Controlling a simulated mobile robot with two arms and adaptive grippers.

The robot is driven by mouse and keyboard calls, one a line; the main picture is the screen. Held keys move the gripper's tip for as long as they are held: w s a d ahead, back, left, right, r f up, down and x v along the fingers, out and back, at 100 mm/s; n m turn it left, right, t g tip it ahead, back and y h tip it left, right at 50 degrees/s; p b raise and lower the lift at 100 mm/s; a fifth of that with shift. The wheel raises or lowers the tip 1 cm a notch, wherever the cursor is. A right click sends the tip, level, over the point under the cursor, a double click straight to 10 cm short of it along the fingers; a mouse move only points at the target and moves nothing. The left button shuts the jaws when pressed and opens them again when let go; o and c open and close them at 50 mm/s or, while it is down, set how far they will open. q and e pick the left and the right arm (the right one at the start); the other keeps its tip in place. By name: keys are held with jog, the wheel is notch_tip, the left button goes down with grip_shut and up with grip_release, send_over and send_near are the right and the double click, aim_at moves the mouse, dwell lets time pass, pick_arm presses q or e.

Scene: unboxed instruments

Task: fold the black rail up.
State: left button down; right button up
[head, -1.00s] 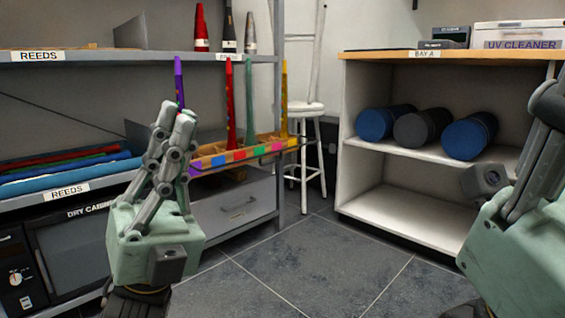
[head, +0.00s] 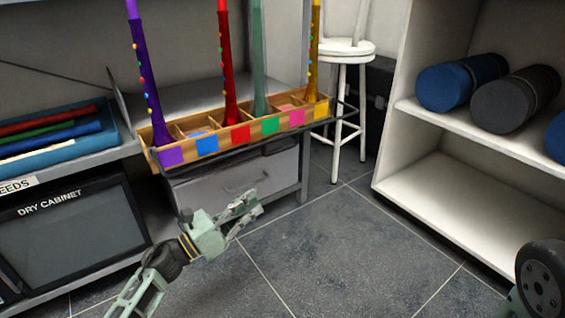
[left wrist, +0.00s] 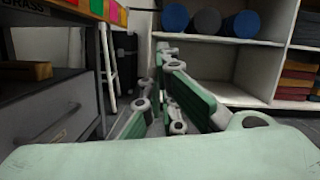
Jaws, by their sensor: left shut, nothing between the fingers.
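The black rail (head: 302,137) is a thin dark bar along the lower front of the wooden rack (head: 222,151), below its row of coloured squares. It looks lowered, with the squares and compartments uncovered above it. My left gripper (head: 252,206) is shut and empty, below and in front of the rack, over the floor and apart from the rail. Its closed fingers (left wrist: 166,52) also show in the left wrist view, pointing towards the shelf unit. The rail cannot be made out clearly there. My right gripper is out of view.
Several coloured instruments, such as the purple one (head: 143,72), stand upright in the rack. A drawer (head: 235,180) lies below it. A white stool (head: 347,52) stands behind its right end. A shelf unit (head: 450,185) is at right. The floor (head: 320,240) between is clear.

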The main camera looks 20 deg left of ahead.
pick_arm(q)
jog(key=w+d+r+b, duration=0.3)
jog(key=w+d+r, duration=0.1)
jog(key=w+r, duration=0.2)
jog(key=shift+w+d+b, duration=0.3)
jog(key=shift+w+b, duration=0.1)
jog(key=shift+w, duration=0.35)
jog(key=shift+r, duration=0.15)
